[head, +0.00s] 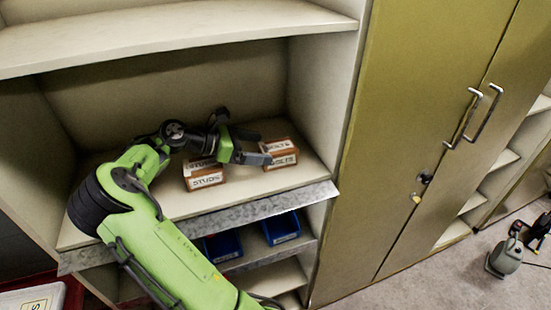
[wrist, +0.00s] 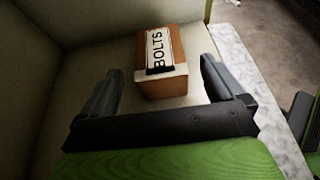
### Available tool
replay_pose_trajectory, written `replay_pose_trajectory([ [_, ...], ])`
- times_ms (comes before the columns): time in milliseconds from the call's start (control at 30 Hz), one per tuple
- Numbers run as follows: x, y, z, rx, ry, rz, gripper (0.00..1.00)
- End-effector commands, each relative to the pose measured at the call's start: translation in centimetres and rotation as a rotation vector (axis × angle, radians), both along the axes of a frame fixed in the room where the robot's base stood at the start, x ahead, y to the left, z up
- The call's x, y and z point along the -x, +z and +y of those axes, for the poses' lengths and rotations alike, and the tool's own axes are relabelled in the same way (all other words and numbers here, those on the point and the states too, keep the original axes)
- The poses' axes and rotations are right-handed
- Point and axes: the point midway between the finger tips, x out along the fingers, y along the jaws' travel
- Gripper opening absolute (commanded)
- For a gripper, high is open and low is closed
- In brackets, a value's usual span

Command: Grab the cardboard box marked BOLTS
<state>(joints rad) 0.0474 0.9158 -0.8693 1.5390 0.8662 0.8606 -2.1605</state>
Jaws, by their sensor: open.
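The cardboard box marked BOLTS (head: 281,154) stands at the right of the shelf in the head view, brown with white labels. In the wrist view the BOLTS box (wrist: 163,62) lies ahead of my gripper, in line with the gap between the fingers, its label readable on top. My gripper (head: 255,147) is open and empty, just left of the box in the head view. In the wrist view my open gripper (wrist: 155,88) has one finger on each side. The near end of the box seems to reach the fingertip gap; I cannot tell whether anything touches.
A box marked STUDS (head: 205,176) stands left of the BOLTS box, below my wrist. The shelf has a grey metal front edge (head: 270,207). Blue bins (head: 281,228) sit on the shelf below. An upper shelf (head: 180,42) overhangs, and a closed olive cabinet (head: 405,110) stands right.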

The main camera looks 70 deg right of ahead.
Motion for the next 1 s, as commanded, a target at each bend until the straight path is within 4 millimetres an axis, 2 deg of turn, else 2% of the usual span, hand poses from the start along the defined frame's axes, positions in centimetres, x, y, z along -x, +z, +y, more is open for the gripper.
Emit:
replay_pose_trajectory([
  [300, 3.3, -2.0, -3.4, -0.004, -0.001, 0.000, 0.96],
  [567, 3.7, -2.1, -3.9, -0.003, 0.002, 0.000, 0.96],
  [667, 3.7, -2.1, -3.9, -0.003, 0.002, 0.000, 0.83],
  [1000, 3.7, -2.0, -3.8, -0.002, 0.002, 0.000, 0.31],
])
